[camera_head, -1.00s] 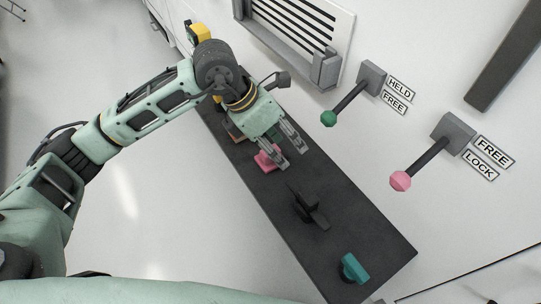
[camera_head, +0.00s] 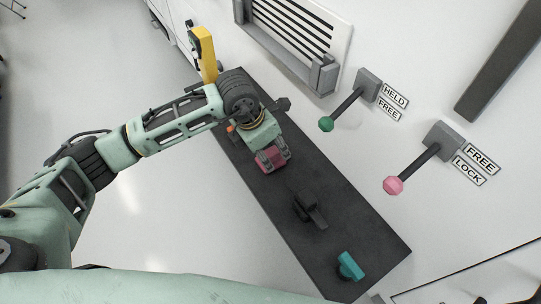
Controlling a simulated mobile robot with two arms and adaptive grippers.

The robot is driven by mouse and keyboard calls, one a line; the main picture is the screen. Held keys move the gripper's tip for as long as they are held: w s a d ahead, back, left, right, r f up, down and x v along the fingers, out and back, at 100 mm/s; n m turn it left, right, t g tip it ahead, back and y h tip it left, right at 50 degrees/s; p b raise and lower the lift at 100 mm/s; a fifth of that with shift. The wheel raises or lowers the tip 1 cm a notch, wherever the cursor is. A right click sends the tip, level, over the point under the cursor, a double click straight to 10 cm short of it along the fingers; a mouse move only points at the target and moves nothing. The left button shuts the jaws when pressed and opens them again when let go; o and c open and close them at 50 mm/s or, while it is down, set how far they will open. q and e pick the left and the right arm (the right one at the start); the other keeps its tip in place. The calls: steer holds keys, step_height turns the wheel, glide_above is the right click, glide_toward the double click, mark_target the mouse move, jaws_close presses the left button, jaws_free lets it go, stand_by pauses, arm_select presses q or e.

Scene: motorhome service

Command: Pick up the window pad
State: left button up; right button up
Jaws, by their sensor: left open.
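A dark shelf (camera_head: 345,215) on the white wall carries several small objects, and I cannot tell for sure which is the window pad. A pink-red block (camera_head: 272,161) lies on the shelf. My left gripper (camera_head: 274,162) points down at this block, its open fingers over or beside it; contact is not clear. A black handled piece (camera_head: 310,208) lies nearer, and a teal block (camera_head: 350,266) lies at the near end. My right gripper is not in view.
A green-knobbed lever (camera_head: 326,124) and a pink-knobbed lever (camera_head: 393,185) stick out from the wall right of the shelf. A yellow-and-black item (camera_head: 204,52) stands beyond the shelf's far end. A louvred vent (camera_head: 292,32) is above. The floor at left is clear.

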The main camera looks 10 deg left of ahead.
mark_target(269, 153)
arm_select(q)
steer(key=shift+c, duration=0.6)
jaws_close()
steer(key=shift+r, duration=0.1)
steer(key=shift+r, duration=0.35)
step_height(269, 153, up, 9)
steer(key=b, duration=0.2)
steer(key=shift+b, duration=0.3)
steer(key=shift+r, duration=0.1)
